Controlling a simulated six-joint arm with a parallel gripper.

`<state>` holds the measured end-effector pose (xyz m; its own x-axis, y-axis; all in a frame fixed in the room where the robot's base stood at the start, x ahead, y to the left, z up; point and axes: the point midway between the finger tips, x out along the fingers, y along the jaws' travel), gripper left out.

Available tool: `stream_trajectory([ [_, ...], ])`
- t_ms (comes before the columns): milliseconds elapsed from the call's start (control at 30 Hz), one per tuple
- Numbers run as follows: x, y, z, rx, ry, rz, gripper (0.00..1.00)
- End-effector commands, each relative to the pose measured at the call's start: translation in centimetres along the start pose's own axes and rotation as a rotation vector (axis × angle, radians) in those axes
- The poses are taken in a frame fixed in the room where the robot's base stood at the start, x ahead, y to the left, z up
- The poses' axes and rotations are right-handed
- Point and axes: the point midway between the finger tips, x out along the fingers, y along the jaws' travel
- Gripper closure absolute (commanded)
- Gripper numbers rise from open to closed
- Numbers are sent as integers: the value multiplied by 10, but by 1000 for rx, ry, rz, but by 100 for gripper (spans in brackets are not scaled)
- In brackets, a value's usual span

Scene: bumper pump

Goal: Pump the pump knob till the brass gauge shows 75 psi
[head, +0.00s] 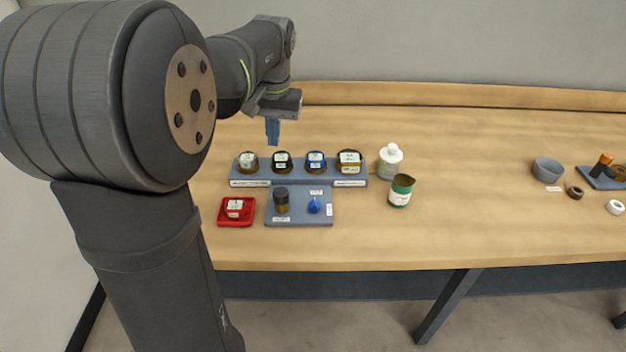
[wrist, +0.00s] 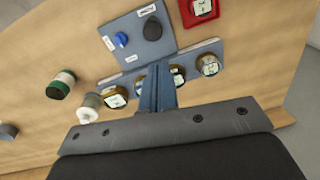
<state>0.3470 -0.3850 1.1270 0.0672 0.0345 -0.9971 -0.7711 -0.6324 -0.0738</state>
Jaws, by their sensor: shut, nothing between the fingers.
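The pump knob appears to be the dark-topped cylinder (head: 281,200) with a brownish lower part, upright on a blue-grey panel (head: 298,217); its top also shows in the wrist view (wrist: 152,29). Behind it, several round gauges stand in a row on a blue-grey base. The dial readings are too small to read. My gripper (head: 273,140) is shut and empty, fingers pointing down above the back of the gauge row, apart from the knob.
A blue knob (head: 314,205) shares the panel. A red block (head: 236,210) with a dial sits left of it. A white bottle (head: 390,161) and green container (head: 401,191) stand right of the gauges. A grey bowl (head: 547,169) lies further right; the table between is clear.

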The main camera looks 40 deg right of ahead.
Motion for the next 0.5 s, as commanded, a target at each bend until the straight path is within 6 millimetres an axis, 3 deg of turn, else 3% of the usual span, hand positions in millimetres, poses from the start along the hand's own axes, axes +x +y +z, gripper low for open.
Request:
stream_trajectory([
  [233, 29, -7, 8, 453, 46, -290, 100],
  [500, 43, 0, 7, 1058, 50, -618, 100],
])
